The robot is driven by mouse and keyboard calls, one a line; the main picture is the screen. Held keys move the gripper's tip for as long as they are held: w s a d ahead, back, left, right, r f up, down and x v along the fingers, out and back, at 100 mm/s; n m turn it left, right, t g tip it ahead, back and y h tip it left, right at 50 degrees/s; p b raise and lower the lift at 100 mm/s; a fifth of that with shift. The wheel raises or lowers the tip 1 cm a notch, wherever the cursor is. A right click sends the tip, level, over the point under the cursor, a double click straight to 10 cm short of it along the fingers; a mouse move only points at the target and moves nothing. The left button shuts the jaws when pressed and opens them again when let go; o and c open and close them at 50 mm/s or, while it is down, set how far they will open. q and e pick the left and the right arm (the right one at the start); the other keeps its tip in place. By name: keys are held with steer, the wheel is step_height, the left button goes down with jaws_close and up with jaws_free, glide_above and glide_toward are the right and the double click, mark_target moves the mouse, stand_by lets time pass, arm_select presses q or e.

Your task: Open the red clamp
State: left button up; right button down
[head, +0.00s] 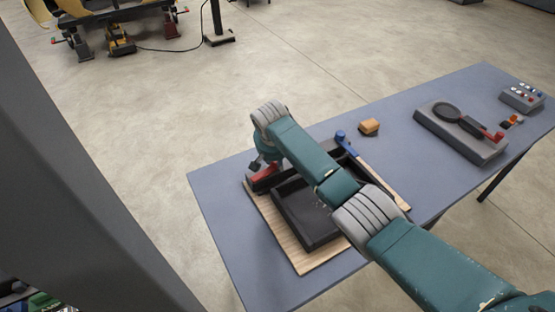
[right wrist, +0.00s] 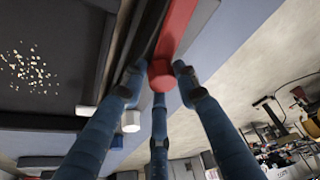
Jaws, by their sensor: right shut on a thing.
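The red clamp (head: 264,176) sits at the left edge of a black tray (head: 306,236) on a wooden board (head: 306,263). In the right wrist view the red clamp (right wrist: 176,30) is a long red bar with a rounded end between my fingers. My right gripper (head: 257,165) reaches down over the tray to it. In the right wrist view the right gripper (right wrist: 160,76) is shut on the bar's end. A blue-handled clamp (head: 343,142) shows at the tray's far side. My forearm hides part of the tray. My left gripper is out of view.
The blue-grey table (head: 222,196) also carries an orange block (head: 369,126), a grey base (head: 450,137) with a round black part and red-tipped handle, and a knobbed box (head: 522,96). Small pale bits (right wrist: 30,72) lie in the tray. A grey column stands at left.

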steer(key=shift+w+a+r+m, duration=0.3)
steer(key=shift+w+r+m, duration=0.1)
steer(key=shift+r+m, duration=0.1)
steer(key=shift+m, duration=0.3)
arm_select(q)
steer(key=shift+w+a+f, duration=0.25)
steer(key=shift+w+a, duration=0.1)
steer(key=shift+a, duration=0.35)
arm_select(e)
steer(key=shift+d+h, duration=0.1)
steer(key=shift+h, duration=0.2)
steer(key=c, duration=1.4)
jaws_free()
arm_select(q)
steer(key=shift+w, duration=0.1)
arm_select(e)
steer(key=shift+f, duration=0.2)
steer(key=shift+f, duration=0.1)
